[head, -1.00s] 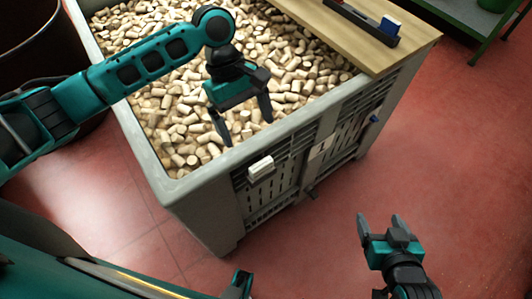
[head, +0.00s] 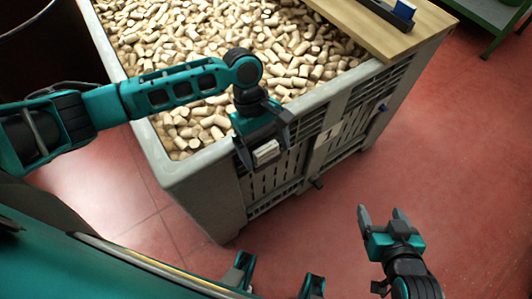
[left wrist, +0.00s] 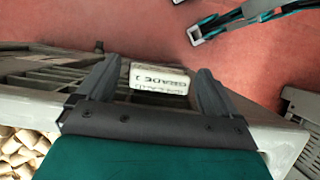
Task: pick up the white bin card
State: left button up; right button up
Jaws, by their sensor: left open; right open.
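The white bin card (head: 266,152) is a small white block with dark print on the side of the bin, just below its rim. The left wrist view shows the card (left wrist: 160,82) with text reading roughly "GRADE". My left gripper (head: 267,154) is open over the bin's rim, pointing down, with one finger on each side of the card. My right gripper (head: 381,213) is open and empty over the floor at lower right.
The large grey bin (head: 195,163) is full of cork stoppers (head: 215,50). A wooden board (head: 375,40) covers its far right, with a dark tray and blue block (head: 404,11) on it. A pale plate (head: 327,136) is on the bin's side.

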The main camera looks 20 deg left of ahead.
pick_arm(q)
jog(key=shift+d+f, duration=0.1)
jog(key=shift+f, duration=0.15)
jog(key=c, duration=0.9)
jog(key=shift+r, duration=0.1)
jog(key=shift+c, duration=0.2)
